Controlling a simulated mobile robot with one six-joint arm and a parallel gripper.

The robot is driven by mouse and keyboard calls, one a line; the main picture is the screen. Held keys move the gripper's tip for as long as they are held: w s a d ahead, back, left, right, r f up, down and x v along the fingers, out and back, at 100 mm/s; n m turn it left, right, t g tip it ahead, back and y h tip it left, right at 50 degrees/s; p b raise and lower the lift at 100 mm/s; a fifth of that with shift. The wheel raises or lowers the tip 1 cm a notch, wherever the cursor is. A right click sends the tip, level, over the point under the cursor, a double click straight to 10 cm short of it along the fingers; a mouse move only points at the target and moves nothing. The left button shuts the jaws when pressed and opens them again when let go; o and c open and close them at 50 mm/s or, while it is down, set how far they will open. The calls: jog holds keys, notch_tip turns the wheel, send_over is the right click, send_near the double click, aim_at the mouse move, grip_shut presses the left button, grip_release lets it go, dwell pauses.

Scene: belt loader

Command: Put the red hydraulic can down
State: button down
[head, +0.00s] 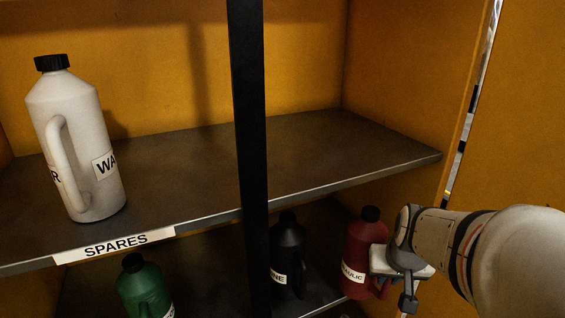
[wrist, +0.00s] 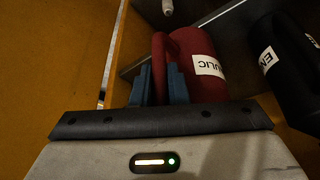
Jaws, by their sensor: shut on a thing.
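The red hydraulic can (head: 359,250) stands upright in the lower bay at the right, with a black cap and a white label partly reading "HYDRAULIC". My gripper (head: 392,272) reaches in from the right and is shut on the can's handle. In the wrist view, the blue fingers of my gripper (wrist: 159,86) sit on both sides of the red handle, and the body of the red hydraulic can (wrist: 200,65) lies just to the right. The can's base is near the lower shelf (head: 325,303); I cannot tell whether it touches.
A black can (head: 288,262) stands close left of the red one; it also shows in the wrist view (wrist: 285,65). A green can (head: 144,288) is farther left. A white can (head: 75,120) stands on the upper shelf (head: 320,150) marked "SPARES". A black post (head: 248,120) crosses the front.

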jog(key=w+d+f+p, duration=0.3)
jog(key=w, duration=0.9)
jog(key=shift+f+p, duration=0.2)
jog(key=shift+p, duration=0.1)
jog(key=shift+f, duration=0.2)
jog(key=c, duration=1.4)
grip_release()
jog(key=shift+s, duration=0.1)
